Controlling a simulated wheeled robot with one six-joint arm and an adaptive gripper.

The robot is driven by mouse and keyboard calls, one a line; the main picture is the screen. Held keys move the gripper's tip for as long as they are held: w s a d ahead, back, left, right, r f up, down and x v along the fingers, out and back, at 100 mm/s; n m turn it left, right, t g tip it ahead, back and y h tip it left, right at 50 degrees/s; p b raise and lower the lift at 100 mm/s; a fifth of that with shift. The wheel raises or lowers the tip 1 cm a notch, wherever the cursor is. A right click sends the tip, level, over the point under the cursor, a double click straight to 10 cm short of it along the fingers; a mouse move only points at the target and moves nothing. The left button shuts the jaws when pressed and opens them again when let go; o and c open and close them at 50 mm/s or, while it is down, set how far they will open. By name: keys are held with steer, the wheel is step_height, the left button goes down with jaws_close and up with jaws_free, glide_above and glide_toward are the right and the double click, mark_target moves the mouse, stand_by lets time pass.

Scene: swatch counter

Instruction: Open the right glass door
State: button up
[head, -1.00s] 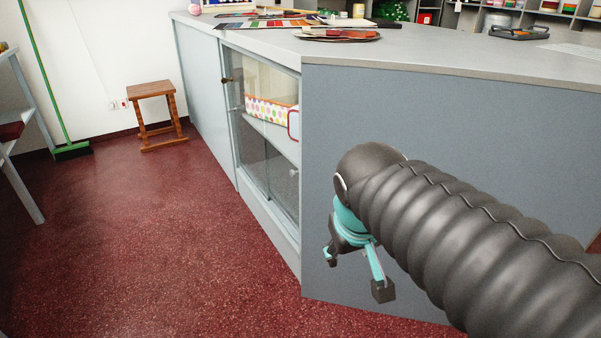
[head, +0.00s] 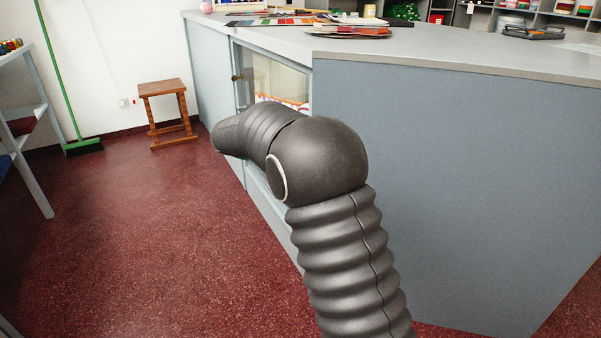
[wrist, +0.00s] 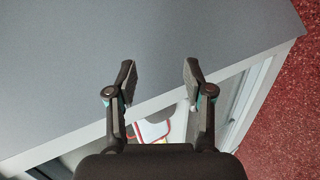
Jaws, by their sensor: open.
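The glass-fronted cabinet (head: 272,78) is set in the side of the counter in the head view. A small dark knob (head: 237,77) shows at its left edge. My arm hides its lower part, and I cannot make out the right glass door's edges or handle. The doors look shut where they show. In the wrist view, my gripper (wrist: 160,76) is open, with nothing between its fingers. A white item with a red rim (wrist: 150,130) shows beyond and between the fingers, apparently inside the cabinet. In the head view, my arm hides the gripper.
The counter top (head: 420,55) carries swatches and trays. The counter's plain grey end panel (head: 470,170) is right of my arm. A wooden stool (head: 163,100) and green broom (head: 62,90) stand at the back left. A shelf unit (head: 30,150) is far left. The red floor between is clear.

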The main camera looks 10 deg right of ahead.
steer(key=w+a+f+t+h, duration=0.3)
steer(key=w+a+f+h, duration=0.3)
steer(key=w+a+f, duration=0.55)
steer(key=shift+n, duration=0.4)
steer(key=x, duration=0.9)
steer(key=f+x, duration=0.1)
steer(key=x, duration=0.3)
steer(key=shift+w+d, duration=0.25)
steer(key=shift+d, duration=0.05)
jaws_close()
